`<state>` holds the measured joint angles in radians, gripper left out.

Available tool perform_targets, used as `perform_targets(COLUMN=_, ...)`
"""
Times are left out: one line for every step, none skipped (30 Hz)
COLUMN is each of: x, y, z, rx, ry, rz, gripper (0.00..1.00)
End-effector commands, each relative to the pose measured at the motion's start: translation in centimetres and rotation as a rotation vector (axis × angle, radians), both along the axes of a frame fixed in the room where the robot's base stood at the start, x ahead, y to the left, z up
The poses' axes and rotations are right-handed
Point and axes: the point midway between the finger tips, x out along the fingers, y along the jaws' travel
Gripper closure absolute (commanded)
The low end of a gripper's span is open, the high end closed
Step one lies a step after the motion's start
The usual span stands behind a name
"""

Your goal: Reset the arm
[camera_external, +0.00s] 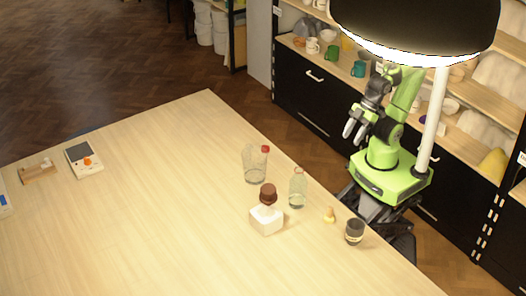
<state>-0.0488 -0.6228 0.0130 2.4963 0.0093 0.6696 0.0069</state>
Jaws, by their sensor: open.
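My arm is green and grey and stands on a green base at the right of the table, in the outside view. The arm is folded up close above its base. My gripper (354,130) hangs from it, pointing down and left, just off the table's far right edge. Its two pale fingers are apart, with nothing seen between them. A black lamp shade hides part of the space above the arm.
On the wooden table (130,225), near my base, are a red-capped glass jar (255,165), a bottle (297,189), a white block-shaped bottle (267,219), a small yellowish piece (329,215) and a dark cup (354,232). Shelves with cups stand behind me. The table's middle is clear.

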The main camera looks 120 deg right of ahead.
Motion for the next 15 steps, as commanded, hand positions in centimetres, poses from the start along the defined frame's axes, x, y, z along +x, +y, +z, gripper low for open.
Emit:
perform_targets(x=-2.0, y=-0.6, z=0.1, rx=0.002, ry=0.032, rz=-0.023, gripper=0.52)
perform_targets(x=-3.0, y=-0.8, z=0.0, rx=0.003, ry=0.055, rz=-0.032, gripper=0.52)
perform_targets(x=-4.0, y=-1.0, z=-0.1, rx=0.004, ry=0.079, rz=-0.039, gripper=0.52)
perform_targets(x=-4.5, y=-1.1, z=-0.1, rx=0.005, ry=0.091, rz=-0.043, gripper=0.52)
perform_targets(x=-4.8, y=-1.1, z=-0.2, rx=0.004, ry=0.1, rz=-0.045, gripper=0.52)
perform_targets(x=-5.0, y=-1.1, z=-0.2, rx=0.005, ry=0.107, rz=-0.047, gripper=0.52)
perform_targets(x=-5.1, y=-1.1, z=-0.2, rx=0.005, ry=0.109, rz=-0.046, gripper=0.52)
perform_targets(x=-5.1, y=-1.1, z=-0.2, rx=0.005, ry=0.109, rz=-0.046, gripper=0.52)
perform_targets(x=-5.0, y=-1.1, z=-0.2, rx=0.005, ry=0.109, rz=-0.046, gripper=0.52)
perform_targets(x=-5.0, y=-1.1, z=-0.2, rx=0.005, ry=0.109, rz=-0.046, gripper=0.52)
perform_targets(x=-5.0, y=-1.1, z=-0.2, rx=0.004, ry=0.109, rz=-0.045, gripper=0.52)
perform_targets(x=-5.0, y=-1.1, z=-0.2, rx=0.004, ry=0.108, rz=-0.045, gripper=0.52)
perform_targets(x=-5.0, y=-1.1, z=-0.1, rx=0.004, ry=0.108, rz=-0.045, gripper=0.52)
perform_targets(x=-5.0, y=-1.1, z=0.2, rx=0.004, ry=0.108, rz=-0.045, gripper=0.52)
perform_targets(x=-5.0, y=-1.1, z=0.8, rx=0.004, ry=0.108, rz=-0.045, gripper=0.52)
